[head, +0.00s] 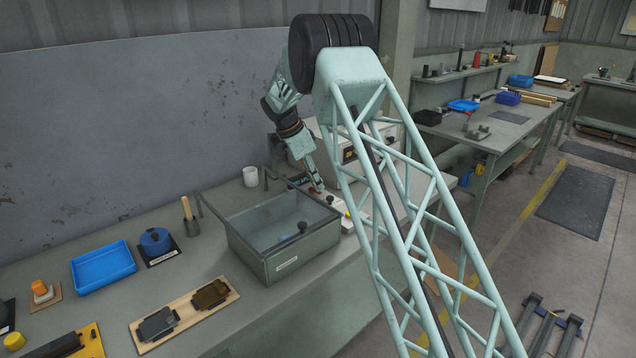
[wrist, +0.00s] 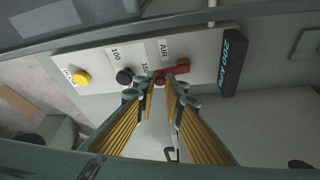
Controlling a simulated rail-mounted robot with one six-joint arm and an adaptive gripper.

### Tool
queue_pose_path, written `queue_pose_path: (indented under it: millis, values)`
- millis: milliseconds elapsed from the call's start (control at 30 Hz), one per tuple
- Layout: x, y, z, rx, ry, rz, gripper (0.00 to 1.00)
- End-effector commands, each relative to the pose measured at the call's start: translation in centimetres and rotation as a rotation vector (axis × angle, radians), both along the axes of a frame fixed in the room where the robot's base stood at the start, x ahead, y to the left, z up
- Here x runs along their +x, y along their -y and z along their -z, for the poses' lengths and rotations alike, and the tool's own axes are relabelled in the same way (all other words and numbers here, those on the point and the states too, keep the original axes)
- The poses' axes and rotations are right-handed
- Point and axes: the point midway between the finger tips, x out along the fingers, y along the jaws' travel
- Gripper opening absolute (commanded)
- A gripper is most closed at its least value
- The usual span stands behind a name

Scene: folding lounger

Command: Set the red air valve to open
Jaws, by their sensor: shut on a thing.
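The red air valve (wrist: 178,70) is a short red lever on a pale panel, beside a label reading AIR. In the wrist view the lever lies across the panel, with its right part showing beyond my fingers. My gripper (wrist: 164,84) is shut on the lever, with the fingertips around its left part. The fingers hide some of the lever. In the head view my gripper (head: 318,187) reaches down to the panel behind the glass-topped box, and the valve there is mostly hidden.
On the panel are a black knob (wrist: 124,76), a yellow knob (wrist: 82,78) and a black "200 kPa" block (wrist: 233,62). The glass-topped grey box (head: 262,264) stands close in front. A white cup (head: 250,177) and blue tray (head: 103,267) are left.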

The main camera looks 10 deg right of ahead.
Motion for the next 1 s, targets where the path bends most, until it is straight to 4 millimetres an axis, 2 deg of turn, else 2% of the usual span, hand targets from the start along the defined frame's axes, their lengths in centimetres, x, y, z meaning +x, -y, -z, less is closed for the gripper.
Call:
queue_pose_path:
  millis: [300,700,733,867,1000]
  values:
    - [-0.21,-0.32,0.16,-0.001,-0.003,0.099,0.00]
    - [-0.23,-0.36,0.21,-0.001,-0.003,0.108,0.00]
    - [-0.23,-0.36,0.21,-0.001,-0.003,0.108,0.10]
    - [-0.21,-0.37,0.19,-0.001,-0.003,0.107,0.22]
    - [-0.18,-0.36,0.12,0.000,-0.001,0.107,0.24]
